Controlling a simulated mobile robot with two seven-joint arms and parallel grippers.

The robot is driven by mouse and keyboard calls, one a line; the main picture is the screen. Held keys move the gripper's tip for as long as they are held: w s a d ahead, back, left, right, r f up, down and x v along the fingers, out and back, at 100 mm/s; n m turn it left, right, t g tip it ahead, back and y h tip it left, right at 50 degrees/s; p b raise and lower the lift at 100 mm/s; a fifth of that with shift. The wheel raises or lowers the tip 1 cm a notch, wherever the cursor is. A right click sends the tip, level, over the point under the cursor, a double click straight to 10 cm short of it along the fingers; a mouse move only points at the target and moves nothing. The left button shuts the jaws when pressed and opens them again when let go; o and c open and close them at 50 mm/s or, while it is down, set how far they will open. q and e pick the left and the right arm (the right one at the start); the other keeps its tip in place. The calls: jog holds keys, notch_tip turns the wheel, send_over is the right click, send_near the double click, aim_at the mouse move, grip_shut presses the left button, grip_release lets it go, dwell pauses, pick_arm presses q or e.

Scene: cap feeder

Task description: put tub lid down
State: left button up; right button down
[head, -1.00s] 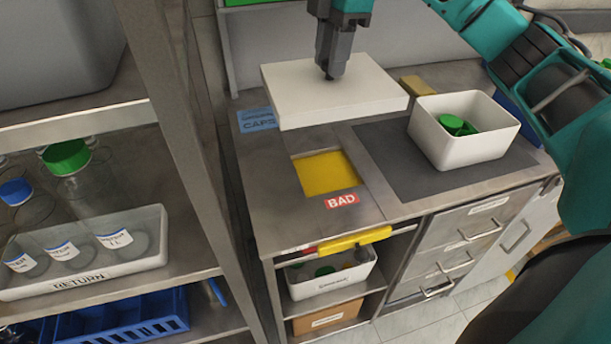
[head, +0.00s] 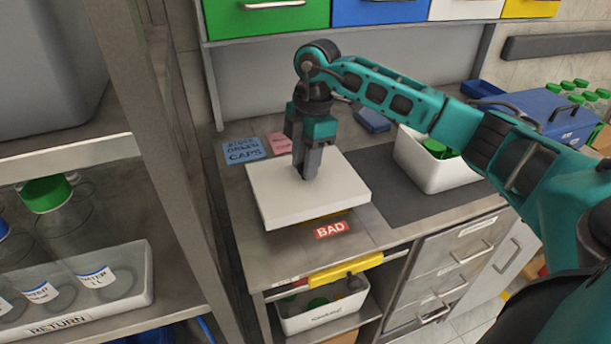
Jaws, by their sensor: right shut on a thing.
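The tub lid (head: 285,196) is a flat white rectangular slab over the left part of the steel bench, covering most of the yellow square behind the red BAD label. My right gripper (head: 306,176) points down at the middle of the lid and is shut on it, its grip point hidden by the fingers. I cannot tell whether the lid touches the bench. The open white tub (head: 440,174) with green caps inside stands on the dark mat to the right, partly behind my right arm. My left gripper is not in view.
Blue (head: 245,151) and pink (head: 280,144) labels lie behind the lid. The dark mat (head: 395,205) has bare room in front of the tub. A shelf post (head: 150,150) stands at left.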

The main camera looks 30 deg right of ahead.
jog(key=shift+f, duration=2)
jog(key=shift+f, duration=0.45)
jog(key=c, duration=0.8)
grip_release()
jog(key=r, duration=0.4)
jog(key=d+r, duration=0.1)
jog(key=r, duration=0.7)
jog(key=shift+d+r, duration=0.25)
jog(key=shift+r, duration=0.15)
